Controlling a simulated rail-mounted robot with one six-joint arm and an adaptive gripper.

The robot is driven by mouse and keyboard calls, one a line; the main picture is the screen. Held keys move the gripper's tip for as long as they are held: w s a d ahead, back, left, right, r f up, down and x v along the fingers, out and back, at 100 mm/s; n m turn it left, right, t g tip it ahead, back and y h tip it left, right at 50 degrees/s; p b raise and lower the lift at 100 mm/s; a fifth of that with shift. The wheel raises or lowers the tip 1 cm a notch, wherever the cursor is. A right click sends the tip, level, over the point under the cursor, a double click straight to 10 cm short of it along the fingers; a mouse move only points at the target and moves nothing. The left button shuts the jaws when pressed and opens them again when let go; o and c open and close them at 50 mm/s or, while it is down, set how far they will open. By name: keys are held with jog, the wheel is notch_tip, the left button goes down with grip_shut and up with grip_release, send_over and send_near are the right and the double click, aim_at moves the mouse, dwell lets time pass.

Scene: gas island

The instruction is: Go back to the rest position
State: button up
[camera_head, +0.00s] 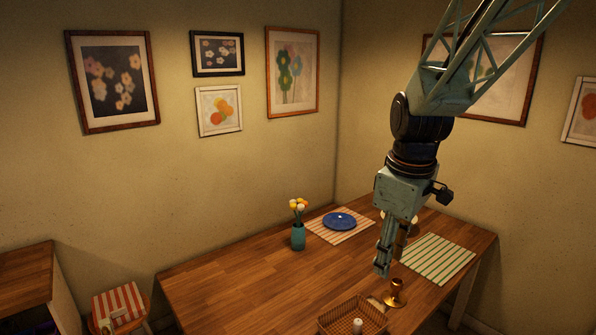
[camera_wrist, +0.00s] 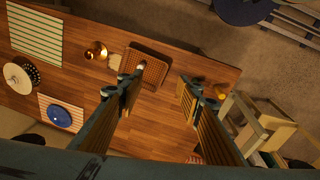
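My gripper (camera_head: 387,262) hangs above the wooden table (camera_head: 270,285), pointing down, in the head view. No object touches the fingers in either view.
On the table are a wicker basket (camera_head: 337,323) holding a small pale item, a brass holder (camera_head: 396,293), a green-striped mat (camera_head: 437,259), a blue plate (camera_head: 340,221) and a teal vase (camera_head: 298,237) with flowers. A stool (camera_wrist: 262,122) stands beside the table. Framed pictures hang on the walls.

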jog(key=s+r+m+b, duration=0.1)
jog(key=s+r+m, duration=0.1)
jog(key=s, duration=0.9)
jog(key=s+r+m+t+b, duration=0.1)
jog(key=s+m, duration=0.3)
jog(key=s, duration=0.7)
jog(key=s+r+m+t+b, duration=0.1)
jog(key=s+r+m+b, duration=0.1)
jog(key=s, duration=0.8)
jog(key=shift+s+r+m+b, duration=0.3)
jog(key=shift+s+r+m, duration=0.1)
jog(key=shift+m, duration=0.4)
